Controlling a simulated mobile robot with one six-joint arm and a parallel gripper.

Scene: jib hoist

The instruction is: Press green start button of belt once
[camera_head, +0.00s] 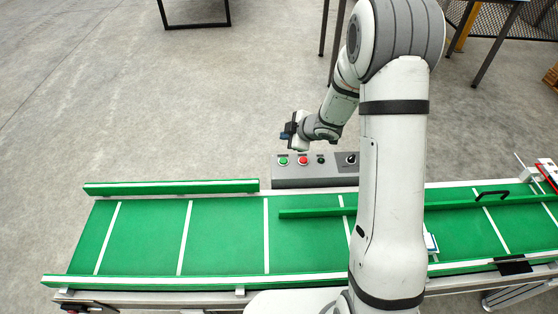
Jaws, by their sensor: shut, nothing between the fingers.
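The green start button (283,161) is at the left end of a grey control box (318,180) on the far side of the belt. A red button (303,160) sits just right of it. My gripper (290,134) is shut and empty. In the picture it appears just above the green and red buttons, apart from them. Its height over the box is hard to tell. The green belt (150,238) runs across the lower part of the view, with white cross lines.
The box also has a small dark button (321,160) and a black knob (351,159). A green side rail (170,187) and a diagonal green guide (315,211) edge the belt. A white item (430,241) is partly hidden behind my arm. Open floor lies beyond.

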